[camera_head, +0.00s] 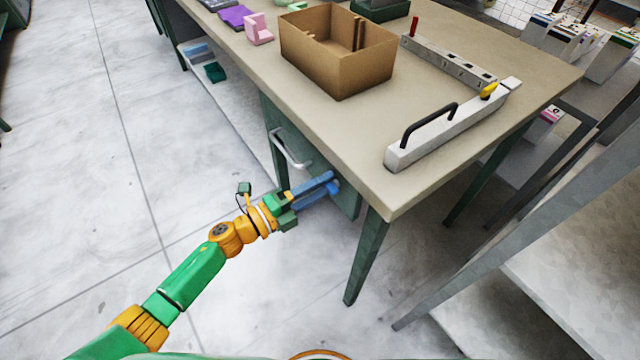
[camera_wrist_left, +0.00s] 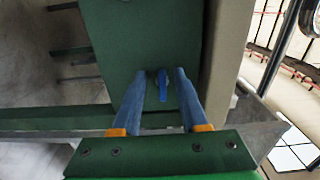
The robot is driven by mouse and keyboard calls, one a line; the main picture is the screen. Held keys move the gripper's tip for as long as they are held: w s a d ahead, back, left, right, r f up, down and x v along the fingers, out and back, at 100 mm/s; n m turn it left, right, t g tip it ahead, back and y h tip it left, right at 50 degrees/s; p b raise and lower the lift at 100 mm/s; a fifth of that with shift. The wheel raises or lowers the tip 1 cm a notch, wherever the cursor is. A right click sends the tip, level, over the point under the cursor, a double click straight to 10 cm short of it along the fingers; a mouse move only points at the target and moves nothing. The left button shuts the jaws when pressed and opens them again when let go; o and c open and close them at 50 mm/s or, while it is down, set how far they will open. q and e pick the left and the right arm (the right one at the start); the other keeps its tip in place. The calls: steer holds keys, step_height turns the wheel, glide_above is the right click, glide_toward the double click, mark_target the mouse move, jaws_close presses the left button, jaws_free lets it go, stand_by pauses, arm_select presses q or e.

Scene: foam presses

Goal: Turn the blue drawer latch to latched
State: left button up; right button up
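The blue drawer latch (camera_wrist_left: 162,86) shows in the left wrist view as a small upright lever on the green drawer front (camera_wrist_left: 140,40). My left gripper (camera_wrist_left: 160,75) has its two blue fingers spread, one on each side of the latch, with gaps visible between them and it. In the head view, my left gripper (camera_head: 325,186) reaches the right part of the drawer front under the table. The latch is hard to tell apart from the blue fingers there. The drawer's metal handle (camera_head: 290,150) is farther left. My right gripper is not in view.
The tabletop (camera_head: 370,130) overhangs above my gripper. A table leg (camera_head: 367,255) stands right of it. On the table are a cardboard box (camera_head: 340,70), a white bar with a black handle (camera_head: 440,130) and a grey strip (camera_head: 445,62). The floor at left is clear.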

arm_select(q)
steer(key=v, duration=0.7)
stand_by(0.4)
steer(key=s+a+f+n+y+p, duration=0.3)
steer(key=a+f+n+y, duration=0.3)
steer(key=f+n, duration=0.3)
steer(key=s+a+f+n+y+p, duration=0.3)
steer(key=a+f+n+y, duration=0.3)
steer(key=f+n, duration=0.35)
steer(key=s+f+n+g+y+p, duration=0.1)
steer(key=s+f+n+g, duration=0.3)
steer(key=s, duration=0.9)
steer(key=s+f+n+g+y+p, duration=0.1)
steer(key=s+f+n+g, duration=0.2)
steer(key=s, duration=1)
step_height(320, 180, down, 3)
steer(key=g, duration=0.2)
steer(key=shift+s+a+r+n+g+y, duration=0.15)
steer(key=shift+s+a+n+g+y, duration=0.05)
steer(key=shift+s+n+g+y, duration=0.15)
